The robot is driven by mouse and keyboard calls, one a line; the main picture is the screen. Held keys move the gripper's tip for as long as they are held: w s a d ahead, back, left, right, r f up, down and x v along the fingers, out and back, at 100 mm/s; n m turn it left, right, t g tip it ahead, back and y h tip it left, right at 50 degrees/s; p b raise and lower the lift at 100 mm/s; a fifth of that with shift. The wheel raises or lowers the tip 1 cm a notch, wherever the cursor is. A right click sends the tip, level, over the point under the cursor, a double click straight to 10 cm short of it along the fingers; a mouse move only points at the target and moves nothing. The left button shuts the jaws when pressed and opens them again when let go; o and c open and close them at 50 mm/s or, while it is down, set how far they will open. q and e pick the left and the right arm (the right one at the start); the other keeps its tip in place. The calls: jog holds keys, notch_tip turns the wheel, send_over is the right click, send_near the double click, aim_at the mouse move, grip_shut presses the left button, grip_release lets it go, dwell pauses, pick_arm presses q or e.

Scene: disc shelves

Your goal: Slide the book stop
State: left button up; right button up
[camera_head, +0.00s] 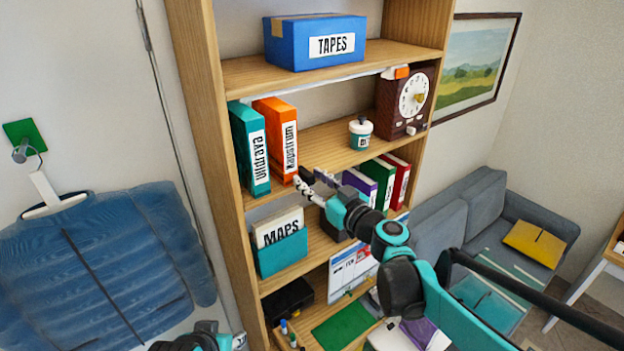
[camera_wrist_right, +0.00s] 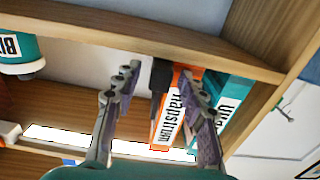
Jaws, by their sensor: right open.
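The book stop (camera_wrist_right: 160,76) looks like a small dark upright piece against the orange binder (camera_wrist_right: 176,110) in the right wrist view, where the shelf appears upside down. The orange binder (camera_head: 277,138) stands beside a teal binder (camera_head: 250,150) on the middle shelf in the head view. My right gripper (camera_wrist_right: 160,73) is open, its two fingers on either side of the stop in the picture; I cannot tell whether they touch it. In the head view my right gripper (camera_head: 315,183) is at that shelf's front edge, and the stop is hard to make out. My left gripper's jaws do not show.
A blue TAPES box (camera_head: 315,42) is above. A MAPS holder (camera_head: 281,245) and more binders (camera_head: 378,180) stand below.

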jog(key=shift+c, duration=0.3)
grip_shut()
jog(key=w+d, duration=0.2)
jog(key=d, duration=0.1)
jog(key=w+d+b, duration=0.1)
jog(key=w+d, duration=0.1)
jog(key=d, duration=0.1)
jog(key=w+d+b, duration=0.1)
jog(key=w+d, duration=0.2)
jog(key=shift+d, duration=0.1)
jog(key=shift+s, duration=0.2)
jog(key=shift+o, duration=0.3)
grip_release()
jog(key=v, duration=1.2)
